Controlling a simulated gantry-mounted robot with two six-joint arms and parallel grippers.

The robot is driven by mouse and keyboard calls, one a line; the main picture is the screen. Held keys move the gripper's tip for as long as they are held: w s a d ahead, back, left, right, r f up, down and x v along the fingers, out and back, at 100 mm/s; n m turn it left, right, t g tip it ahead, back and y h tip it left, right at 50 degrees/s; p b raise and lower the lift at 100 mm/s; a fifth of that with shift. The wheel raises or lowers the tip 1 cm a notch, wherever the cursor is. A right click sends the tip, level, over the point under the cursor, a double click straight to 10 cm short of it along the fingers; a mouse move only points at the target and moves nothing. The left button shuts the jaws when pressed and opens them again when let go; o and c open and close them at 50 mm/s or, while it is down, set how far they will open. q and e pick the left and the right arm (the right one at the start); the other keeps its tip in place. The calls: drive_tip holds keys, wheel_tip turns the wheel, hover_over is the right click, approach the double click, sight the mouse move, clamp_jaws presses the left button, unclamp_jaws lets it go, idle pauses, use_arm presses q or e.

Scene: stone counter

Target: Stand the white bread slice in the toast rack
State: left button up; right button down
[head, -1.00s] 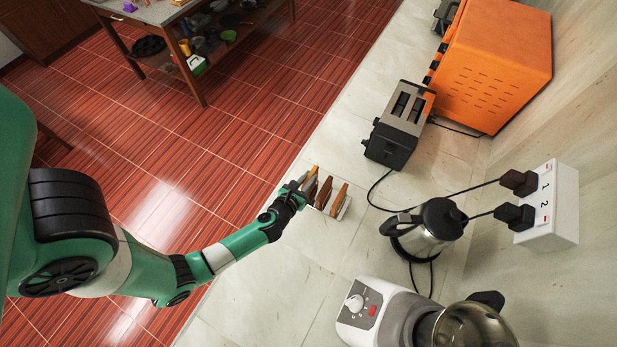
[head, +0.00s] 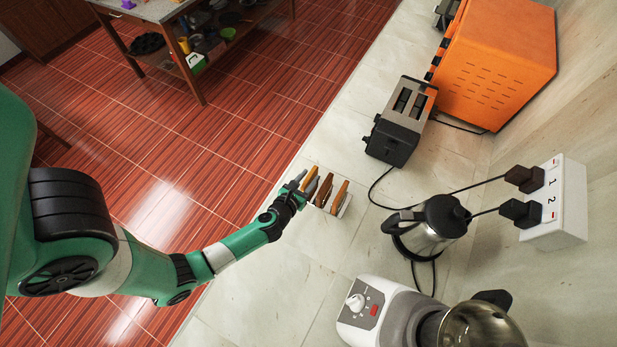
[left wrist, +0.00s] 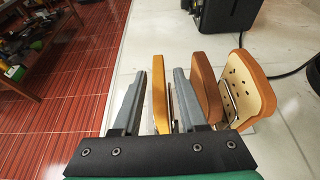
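My left gripper (head: 306,181) is at the left end of the toast rack (head: 346,207) on the counter. In the left wrist view its fingers (left wrist: 157,100) stand apart, one on each side of a golden-crusted slice (left wrist: 160,95), with narrow gaps beside it. This slice, apparently the white bread, stands upright on edge; its faces are mostly hidden. To its right a brown slice (left wrist: 206,85) and a slice with a cream, holed face (left wrist: 240,88) also stand in the rack. The gripper base hides the slices' lower parts. My right gripper is not in view.
A toaster (head: 400,122) stands behind the rack, with an orange box-like appliance (head: 500,65) beyond. A kettle (head: 428,232) and a mixer (head: 385,310) stand to the right, with cords (head: 372,190) between. The counter's edge and red floor (head: 190,150) lie left.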

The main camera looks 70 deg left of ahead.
use_arm(q)
drive_tip(key=shift+o, duration=0.3)
drive_tip(key=shift+s+d+r, duration=0.1)
drive_tip(key=shift+s+d, duration=0.1)
drive_tip(key=shift+d, duration=0.05)
drive_tip(key=v, duration=1.1)
drive_tip(key=shift+p, duration=0.45)
drive_tip(key=shift+w+r, duration=0.1)
